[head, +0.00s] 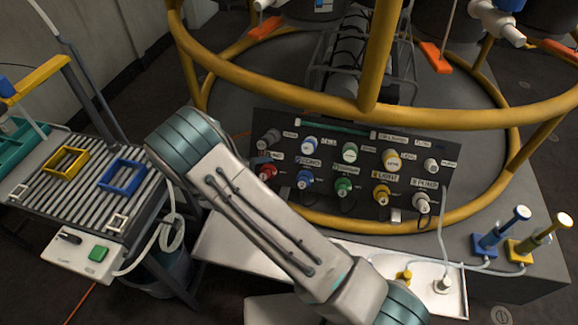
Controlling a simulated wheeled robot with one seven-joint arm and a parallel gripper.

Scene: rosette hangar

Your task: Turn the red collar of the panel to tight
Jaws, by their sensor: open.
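The dark panel (325,205) stands tilted in the middle of the head view, with two rows of round connectors. The red collar (265,171) is at the left end of the lower row, close to the edge of my arm. Its front looks partly covered by a grey fitting, and I cannot tell how tight it is. My arm crosses in front, from the lower right to the upper left, and covers the panel's lower left side. My gripper does not show in this view.
Blue (303,180), green (343,187), yellow (381,195) and white (421,203) connectors follow rightward. A thick yellow ring rail (290,91) passes above the panel. A white tray (455,297) lies below. A slatted bench (90,185) stands left.

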